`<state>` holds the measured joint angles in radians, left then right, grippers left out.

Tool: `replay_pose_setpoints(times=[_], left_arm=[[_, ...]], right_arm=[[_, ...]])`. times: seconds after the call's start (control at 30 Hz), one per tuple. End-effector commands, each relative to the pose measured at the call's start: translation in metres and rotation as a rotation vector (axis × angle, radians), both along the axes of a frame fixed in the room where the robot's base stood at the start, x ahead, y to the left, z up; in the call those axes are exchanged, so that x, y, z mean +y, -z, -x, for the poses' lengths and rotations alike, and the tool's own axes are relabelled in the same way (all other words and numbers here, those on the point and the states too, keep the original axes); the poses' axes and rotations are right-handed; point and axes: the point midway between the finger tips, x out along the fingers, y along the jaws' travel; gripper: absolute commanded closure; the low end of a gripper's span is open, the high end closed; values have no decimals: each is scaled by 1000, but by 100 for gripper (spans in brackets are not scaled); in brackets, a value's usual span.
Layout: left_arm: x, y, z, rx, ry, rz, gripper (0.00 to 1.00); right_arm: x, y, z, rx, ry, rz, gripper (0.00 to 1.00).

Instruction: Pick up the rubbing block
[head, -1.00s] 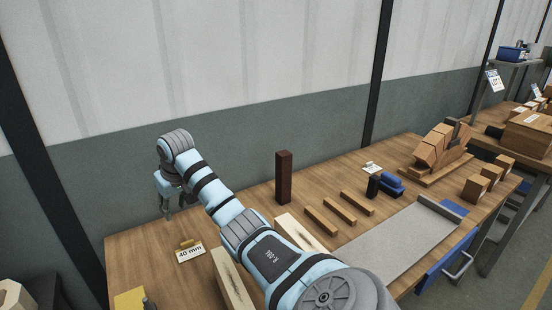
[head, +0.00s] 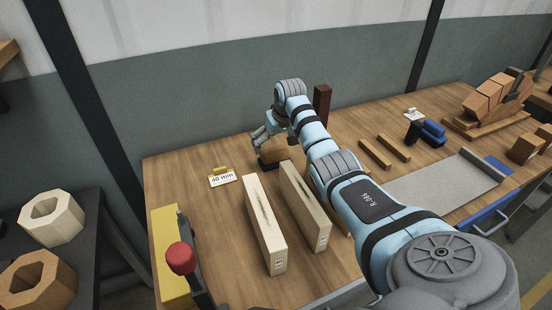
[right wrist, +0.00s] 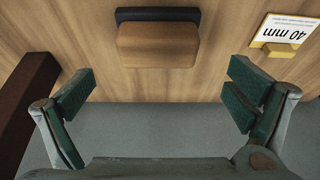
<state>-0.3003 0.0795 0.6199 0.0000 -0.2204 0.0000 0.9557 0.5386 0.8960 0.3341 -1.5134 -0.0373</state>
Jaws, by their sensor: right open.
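The rubbing block, a wooden block (right wrist: 157,45) with a dark base, lies on the wooden bench top. In the head view it shows partly as a small brown and black piece (head: 271,157) just below my right gripper (head: 275,138). In the right wrist view my right gripper (right wrist: 160,88) is open and empty. Its two fingers are apart, one to each side of the block's line, and the block lies beyond the fingertips, apart from them. My left gripper is not in view.
A "40 mm" card (head: 222,178) stands left of the block. A dark brown post (head: 322,103) stands close behind my right arm. Two pale beams (head: 263,225) lie in front. A red knob (head: 181,258) is at the front left. Wooden strips (head: 375,154) and a grey board (head: 450,190) lie to the right.

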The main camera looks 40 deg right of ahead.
Motion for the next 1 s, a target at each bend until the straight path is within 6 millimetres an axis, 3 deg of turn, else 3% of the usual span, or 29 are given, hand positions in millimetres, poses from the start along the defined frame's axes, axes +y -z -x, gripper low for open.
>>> replay_pose_setpoints(times=[0.27,0.53,0.9,1.0], left_arm=[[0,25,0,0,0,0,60],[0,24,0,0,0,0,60],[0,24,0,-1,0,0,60],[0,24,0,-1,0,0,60]], right_arm=[[-5,49,-12,-1,2,-2,2],[-7,51,-14,-1,0,1,2],[-7,51,-14,-1,0,1,61],[-7,50,-14,-2,0,1,63]])
